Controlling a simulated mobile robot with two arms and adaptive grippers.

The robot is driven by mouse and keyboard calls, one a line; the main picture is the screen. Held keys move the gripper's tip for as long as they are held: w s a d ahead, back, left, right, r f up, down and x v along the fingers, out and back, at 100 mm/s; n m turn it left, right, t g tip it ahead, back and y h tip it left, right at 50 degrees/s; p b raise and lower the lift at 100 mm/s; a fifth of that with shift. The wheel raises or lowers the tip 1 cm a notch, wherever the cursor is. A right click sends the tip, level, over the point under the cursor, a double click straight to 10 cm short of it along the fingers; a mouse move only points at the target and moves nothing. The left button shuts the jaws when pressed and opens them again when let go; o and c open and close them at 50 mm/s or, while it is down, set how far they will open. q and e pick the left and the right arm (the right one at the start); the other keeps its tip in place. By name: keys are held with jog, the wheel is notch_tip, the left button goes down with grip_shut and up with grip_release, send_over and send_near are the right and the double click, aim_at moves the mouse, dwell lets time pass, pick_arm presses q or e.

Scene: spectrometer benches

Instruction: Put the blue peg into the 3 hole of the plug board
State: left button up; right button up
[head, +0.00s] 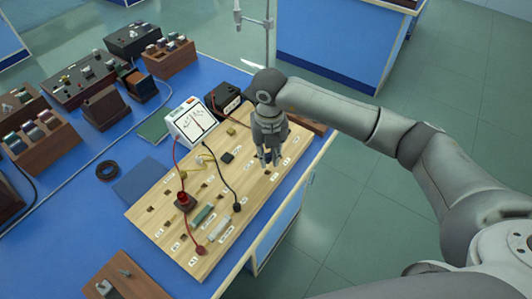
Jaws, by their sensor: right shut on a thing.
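The wooden plug board (181,252) lies tilted across the blue bench, with several holes and small white labels. The labels are too small to read, so I cannot tell which hole is 3. My right gripper (268,159) points down over the far right part of the board. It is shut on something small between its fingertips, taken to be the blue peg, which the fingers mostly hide. I cannot tell whether the peg touches the board or a hole. No other blue peg shows on the board. My left gripper is not in view.
A white meter (192,122) and a black box (229,98) stand behind the board. Red and black leads cross it. A red plug (185,201), green block (203,215) and white block (220,228) sit on it. Wooden racks fill the bench's left. The floor is clear at right.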

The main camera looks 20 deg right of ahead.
jog(key=shift+a+f+b, duration=0.15)
jog(key=shift+f+b, duration=0.6)
jog(key=shift+f, duration=0.6)
jog(key=shift+f+b, duration=1.05)
jog(key=shift+f, duration=0.4)
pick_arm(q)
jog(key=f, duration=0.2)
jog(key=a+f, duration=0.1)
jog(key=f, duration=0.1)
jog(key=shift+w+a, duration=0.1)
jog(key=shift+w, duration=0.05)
pick_arm(e)
jog(key=shift+f, duration=0.15)
jog(key=o, duration=0.9)
